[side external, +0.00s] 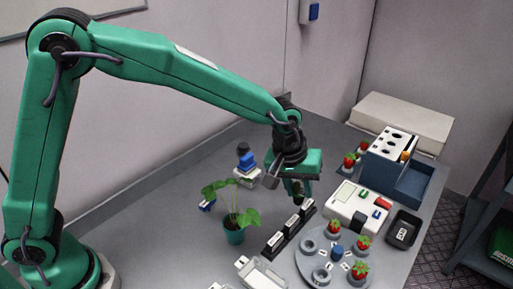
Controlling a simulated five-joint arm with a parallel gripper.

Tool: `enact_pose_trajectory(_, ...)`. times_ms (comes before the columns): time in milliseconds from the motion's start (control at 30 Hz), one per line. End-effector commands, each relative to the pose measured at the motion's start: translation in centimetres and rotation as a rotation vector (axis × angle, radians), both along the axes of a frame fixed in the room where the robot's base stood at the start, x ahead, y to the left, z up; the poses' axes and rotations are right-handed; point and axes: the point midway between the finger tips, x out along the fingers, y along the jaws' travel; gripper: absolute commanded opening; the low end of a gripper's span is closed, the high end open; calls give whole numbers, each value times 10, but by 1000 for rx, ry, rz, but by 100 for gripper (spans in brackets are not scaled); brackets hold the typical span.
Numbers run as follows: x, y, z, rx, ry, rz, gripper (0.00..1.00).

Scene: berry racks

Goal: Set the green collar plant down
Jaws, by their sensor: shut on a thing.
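My gripper (297,192) points down behind the row of dark labelled holders, near the middle of the bench. It is shut on a small dark thing with a little green near the fingers. The fingers hide most of it, and I cannot tell whether it is the green collar plant. A leafy plant in a teal pot (233,234) stands upright on the bench to the left, apart from my gripper. A round grey tray (306,262) at the front right holds several red berries with green leaves, and some open round places.
The dark labelled holders (289,231) stand between the leafy plant and the round tray. A white box (357,205), a black tray (404,229) and a blue-grey rack (408,184) fill the right. Blue and black items (246,162) stand behind. The left bench is mostly clear.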

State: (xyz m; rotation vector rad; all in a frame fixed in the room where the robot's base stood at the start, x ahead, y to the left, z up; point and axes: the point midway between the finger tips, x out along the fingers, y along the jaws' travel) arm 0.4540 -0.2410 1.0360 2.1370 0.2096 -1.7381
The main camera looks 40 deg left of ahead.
Motion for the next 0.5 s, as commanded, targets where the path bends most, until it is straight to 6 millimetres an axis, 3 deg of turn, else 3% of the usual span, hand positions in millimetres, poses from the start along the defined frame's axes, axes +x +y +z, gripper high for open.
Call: enact_pose_trajectory(500, 6, 0, 0, 0, -1, 4, 3)
